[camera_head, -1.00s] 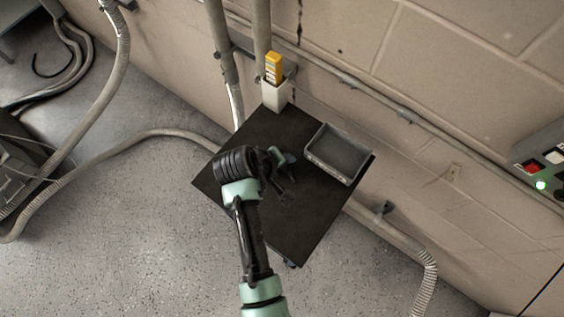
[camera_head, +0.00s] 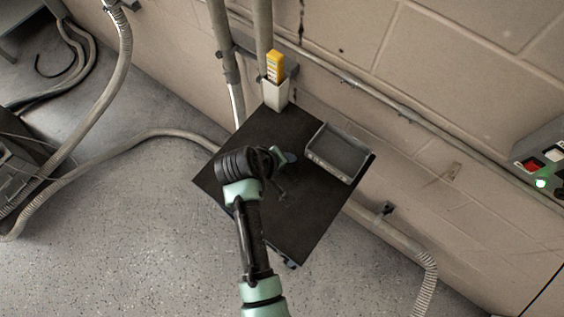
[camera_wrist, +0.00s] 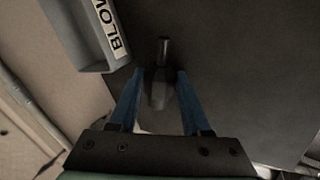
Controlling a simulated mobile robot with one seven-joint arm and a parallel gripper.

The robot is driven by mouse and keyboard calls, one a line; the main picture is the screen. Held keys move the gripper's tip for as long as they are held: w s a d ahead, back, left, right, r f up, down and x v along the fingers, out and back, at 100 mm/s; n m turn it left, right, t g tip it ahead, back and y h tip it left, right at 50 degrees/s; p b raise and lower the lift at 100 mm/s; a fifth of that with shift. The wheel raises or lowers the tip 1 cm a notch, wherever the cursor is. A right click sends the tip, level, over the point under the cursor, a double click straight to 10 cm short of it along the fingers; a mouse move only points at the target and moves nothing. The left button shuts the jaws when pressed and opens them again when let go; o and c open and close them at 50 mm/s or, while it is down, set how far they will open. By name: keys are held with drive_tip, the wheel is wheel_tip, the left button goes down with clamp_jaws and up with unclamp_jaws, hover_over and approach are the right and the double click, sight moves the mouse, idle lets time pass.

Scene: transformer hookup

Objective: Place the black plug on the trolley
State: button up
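The trolley (camera_head: 310,215) has a flat black top, which also fills much of the wrist view (camera_wrist: 240,60). The black plug (camera_wrist: 160,92), a dark body with a narrow metallic end, shows between my blue fingers in the wrist view. It appears to lie on the trolley top, and a small dark part of it shows in the head view (camera_head: 282,194). My gripper (camera_wrist: 157,80) is over the trolley with its fingers spread, a gap showing on each side of the plug. In the head view my gripper (camera_head: 284,158) is partly hidden by my wrist.
A grey open bin (camera_head: 338,152) sits on the trolley's right side; its lettered edge is close to my left finger in the wrist view (camera_wrist: 90,45). A white holder with a yellow item (camera_head: 275,70) stands at the far corner. The wall and pipes are behind. The near trolley top is clear.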

drive_tip(key=shift+s+f+p, duration=0.2)
drive_tip(key=shift+s+p, duration=0.1)
drive_tip(key=shift+p, duration=0.05)
drive_tip(key=shift+a+r, duration=0.15)
drive_tip(key=shift+r, duration=0.2)
drive_tip(key=w+v, duration=0.1)
drive_tip(key=v, duration=1)
drive_tip(key=w+r+m+t+y, duration=0.1)
drive_tip(key=w+r+t, duration=0.35)
drive_tip(key=r, duration=0.55)
drive_tip(key=w+r+m+t+y, duration=0.1)
drive_tip(key=w+r+t, duration=0.3)
drive_tip(key=r, duration=0.7)
drive_tip(key=w+r+m+t+y, duration=0.1)
drive_tip(key=w+r+m+t, duration=0.15)
drive_tip(key=w+r, duration=0.55)
drive_tip(key=s+d+r+t, duration=0.1)
drive_tip(key=s+r+t, duration=0.3)
drive_tip(key=r, duration=0.7)
drive_tip(key=s+d+r+m+t, duration=0.1)
drive_tip(key=s+r+t, duration=0.3)
drive_tip(key=r, duration=0.6)
drive_tip(key=s+d+r+m+t, duration=0.1)
drive_tip(key=s+r+t, duration=0.3)
drive_tip(key=r, duration=0.7)
drive_tip(key=s+d, duration=0.1)
drive_tip(key=s, duration=0.1)
drive_tip(key=shift+s+r+y, duration=0.35)
drive_tip(key=shift+s+y, duration=0.05)
drive_tip(key=shift+c, duration=0.2)
